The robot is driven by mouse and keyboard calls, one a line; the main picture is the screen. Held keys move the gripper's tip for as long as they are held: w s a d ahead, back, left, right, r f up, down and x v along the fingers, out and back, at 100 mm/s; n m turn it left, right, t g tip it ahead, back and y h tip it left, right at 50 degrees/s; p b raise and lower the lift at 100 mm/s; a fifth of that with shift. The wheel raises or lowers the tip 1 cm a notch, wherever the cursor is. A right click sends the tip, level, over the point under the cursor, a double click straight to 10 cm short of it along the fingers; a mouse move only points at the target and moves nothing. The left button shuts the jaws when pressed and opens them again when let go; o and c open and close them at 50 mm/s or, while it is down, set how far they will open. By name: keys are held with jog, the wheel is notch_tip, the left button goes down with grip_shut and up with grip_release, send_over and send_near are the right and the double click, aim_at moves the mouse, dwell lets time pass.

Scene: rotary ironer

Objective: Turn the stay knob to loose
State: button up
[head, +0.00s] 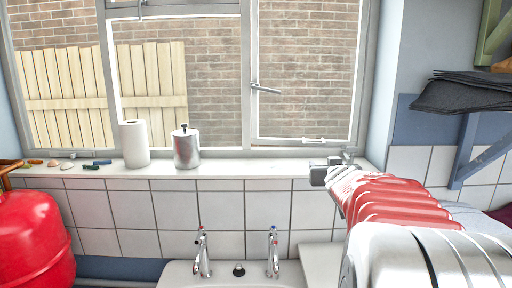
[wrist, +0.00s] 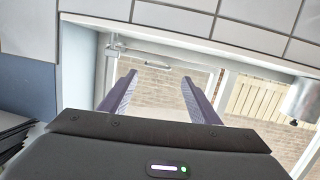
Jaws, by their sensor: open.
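A small metal fitting (head: 348,156) stands at the right end of the window sill, just behind my gripper in the head view. It looks like the stay knob, but is too small for its setting to be read. In the wrist view the fitting (wrist: 113,46) is left of and beyond the fingers, with a thin bar running right from it. My gripper (head: 325,173) is in front of the sill's right end. In the wrist view my gripper (wrist: 158,82) has its two fingers wide apart with nothing between them. It appears apart from the fitting.
A metal canister (head: 186,148) and a paper roll (head: 135,144) stand on the sill (head: 235,171). The window handle (head: 265,88) is above. Two taps (head: 203,255) rise from the sink below. A red tank (head: 35,240) is at left; dark folded cloths (head: 462,94) lie at right.

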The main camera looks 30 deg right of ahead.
aim_at(353, 149)
jog(key=s+d+f+t, duration=0.1)
jog(key=s+d, duration=0.4)
jog(key=d, duration=1.1)
jog(key=shift+s+f+t, duration=0.15)
jog(key=shift+f+t, duration=0.05)
jog(key=shift+t, duration=0.6)
jog(key=shift+x, duration=6.9)
jog(key=shift+a, duration=0.1)
jog(key=shift+c, duration=0.2)
jog(key=c, duration=1)
